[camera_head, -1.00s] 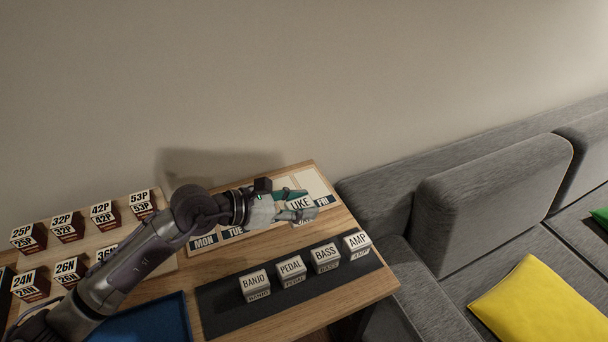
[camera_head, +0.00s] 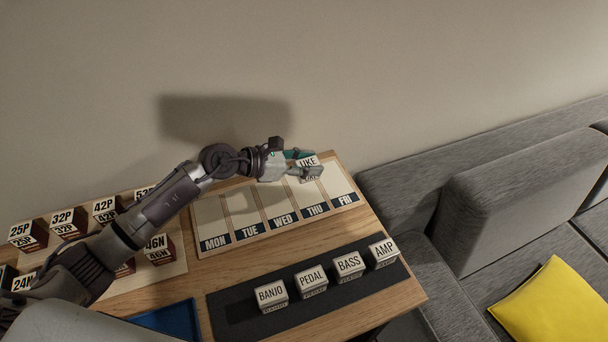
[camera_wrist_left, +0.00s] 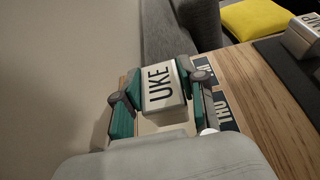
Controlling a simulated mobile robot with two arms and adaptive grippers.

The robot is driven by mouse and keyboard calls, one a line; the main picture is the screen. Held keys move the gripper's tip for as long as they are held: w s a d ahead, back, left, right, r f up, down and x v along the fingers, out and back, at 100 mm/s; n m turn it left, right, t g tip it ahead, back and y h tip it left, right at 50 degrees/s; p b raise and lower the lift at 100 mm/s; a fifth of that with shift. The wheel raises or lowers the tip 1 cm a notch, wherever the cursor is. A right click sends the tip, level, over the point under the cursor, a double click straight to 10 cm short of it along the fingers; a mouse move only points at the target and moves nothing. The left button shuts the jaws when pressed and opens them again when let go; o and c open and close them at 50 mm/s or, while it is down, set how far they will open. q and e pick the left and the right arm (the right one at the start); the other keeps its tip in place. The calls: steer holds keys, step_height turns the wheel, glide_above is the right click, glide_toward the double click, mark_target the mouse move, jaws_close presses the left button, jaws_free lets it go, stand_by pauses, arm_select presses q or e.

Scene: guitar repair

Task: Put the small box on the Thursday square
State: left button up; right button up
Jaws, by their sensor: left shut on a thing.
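The small box is a white box marked UKE (camera_head: 308,160). My left gripper (camera_head: 304,170) is shut on it at the upper part of the weekday board. In the left wrist view the UKE box (camera_wrist_left: 164,84) sits between the green-padded fingers, its marked face toward the camera. The Thursday square (camera_head: 307,193) is the pale column above the THU label (camera_head: 316,210). The box appears over its far part, near the Friday column (camera_head: 337,181). I cannot tell whether the box touches the board. The right gripper is not in view.
White boxes marked BANJO (camera_head: 271,295), PEDAL (camera_head: 311,281), BASS (camera_head: 348,265) and AMP (camera_head: 382,252) stand on a dark strip in front. Several numbered boxes stand at left. A blue tray (camera_head: 180,318) lies at the front. A grey sofa (camera_head: 470,210) is beyond the table's right edge.

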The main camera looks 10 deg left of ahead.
arm_select(q)
steer(key=shift+w+a+f, duration=0.15)
steer(key=shift+a+f, duration=0.25)
steer(key=shift+a, duration=0.1)
step_height(320, 180, down, 3)
steer(key=shift+f, duration=0.4)
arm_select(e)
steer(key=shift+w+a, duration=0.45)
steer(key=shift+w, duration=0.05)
arm_select(q)
steer(key=shift+f, duration=0.2)
steer(key=o, duration=1.2)
steer(key=shift+r, duration=0.1)
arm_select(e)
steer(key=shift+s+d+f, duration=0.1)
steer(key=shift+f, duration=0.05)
arm_select(q)
steer(key=shift+r, duration=0.1)
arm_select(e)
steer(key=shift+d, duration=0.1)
